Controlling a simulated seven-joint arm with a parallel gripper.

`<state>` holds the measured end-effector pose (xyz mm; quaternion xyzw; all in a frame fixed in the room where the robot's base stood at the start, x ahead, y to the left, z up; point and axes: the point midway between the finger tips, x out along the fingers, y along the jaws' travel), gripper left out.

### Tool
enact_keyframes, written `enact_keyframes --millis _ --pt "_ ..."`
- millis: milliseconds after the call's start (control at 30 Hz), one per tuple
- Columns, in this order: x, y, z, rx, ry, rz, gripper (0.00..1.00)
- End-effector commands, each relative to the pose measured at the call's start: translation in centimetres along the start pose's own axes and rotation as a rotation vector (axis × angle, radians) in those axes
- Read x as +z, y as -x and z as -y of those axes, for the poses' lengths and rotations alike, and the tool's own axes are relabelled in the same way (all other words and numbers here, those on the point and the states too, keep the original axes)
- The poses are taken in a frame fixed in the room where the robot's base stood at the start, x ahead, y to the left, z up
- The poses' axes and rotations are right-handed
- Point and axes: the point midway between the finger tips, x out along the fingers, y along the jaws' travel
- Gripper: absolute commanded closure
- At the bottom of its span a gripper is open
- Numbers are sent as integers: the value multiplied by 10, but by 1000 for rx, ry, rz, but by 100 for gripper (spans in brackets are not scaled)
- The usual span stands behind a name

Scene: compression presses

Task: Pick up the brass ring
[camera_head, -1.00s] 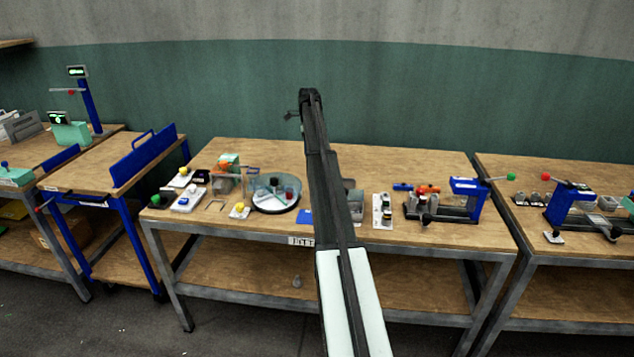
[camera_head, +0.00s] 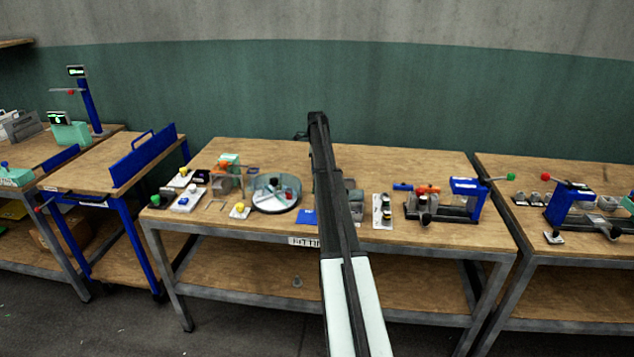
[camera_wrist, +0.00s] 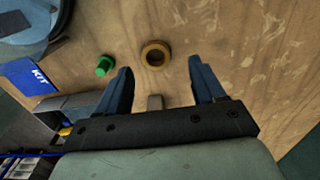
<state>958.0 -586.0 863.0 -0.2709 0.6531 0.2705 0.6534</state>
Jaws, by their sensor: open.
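In the head view the ring cannot be made out; my arm (camera_head: 335,190) covers that part of the bench.
A green knobbed part (camera_wrist: 104,66) stands left of the ring, close to the left finger. A blue KIT card (camera_wrist: 28,76) and a round tray (camera_head: 275,207) lie further left. A press with a blue frame (camera_head: 466,190) stands to the right. Bare wood lies right of the ring.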

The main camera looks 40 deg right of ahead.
Motion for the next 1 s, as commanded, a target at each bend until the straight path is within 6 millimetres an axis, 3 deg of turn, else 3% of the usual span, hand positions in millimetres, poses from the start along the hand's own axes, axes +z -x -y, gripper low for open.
enact_keyframes --millis 400,667,1000 --pt "-3 -46 -7 1 1 0 31" --pt "-3 -50 -7 1 1 0 31" --pt "-3 -50 -7 1 1 0 62"
